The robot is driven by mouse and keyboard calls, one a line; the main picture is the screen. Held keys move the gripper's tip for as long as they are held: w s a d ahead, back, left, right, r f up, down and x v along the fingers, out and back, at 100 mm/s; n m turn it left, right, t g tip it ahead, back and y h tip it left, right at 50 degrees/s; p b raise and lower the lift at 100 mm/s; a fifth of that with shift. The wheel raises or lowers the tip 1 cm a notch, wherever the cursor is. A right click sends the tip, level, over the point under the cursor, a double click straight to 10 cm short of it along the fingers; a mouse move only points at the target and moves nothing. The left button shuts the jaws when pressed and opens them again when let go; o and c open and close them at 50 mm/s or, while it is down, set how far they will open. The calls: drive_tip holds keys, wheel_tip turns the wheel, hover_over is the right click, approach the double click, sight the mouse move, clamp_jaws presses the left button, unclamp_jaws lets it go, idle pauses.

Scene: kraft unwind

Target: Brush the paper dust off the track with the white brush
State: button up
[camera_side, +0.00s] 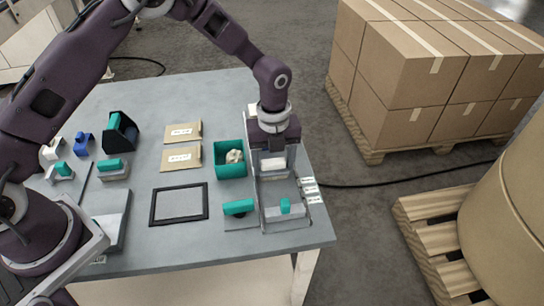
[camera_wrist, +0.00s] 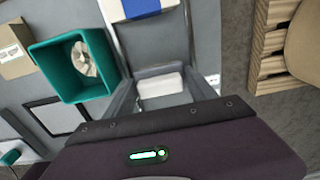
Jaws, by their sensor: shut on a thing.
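My gripper (camera_side: 272,170) is over the grey track (camera_side: 290,214) at the right end of the table. It is shut on the white brush (camera_side: 273,164), a pale block below the wrist. The brush shows in the wrist view (camera_wrist: 160,84) between my fingers, low over the track's grey floor (camera_wrist: 155,45). I cannot tell whether it touches the floor. My gripper body hides part of the track. Paper dust is too fine to make out.
A green bin (camera_side: 231,172) with crumpled paper stands just left of the track. Green-topped blocks (camera_side: 238,207) (camera_side: 285,206) are near the track's front end. A black frame (camera_side: 179,203) and brown packets (camera_side: 182,157) lie further left. Stacked cartons (camera_side: 410,80) stand beyond the table.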

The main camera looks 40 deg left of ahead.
drive_tip(key=shift+s+d, duration=1.65)
wheel_tip(320, 180, up, 8)
drive_tip(key=shift+r, duration=0.15)
drive_tip(key=shift+w+a, duration=0.1)
drive_tip(key=shift+a, duration=0.05)
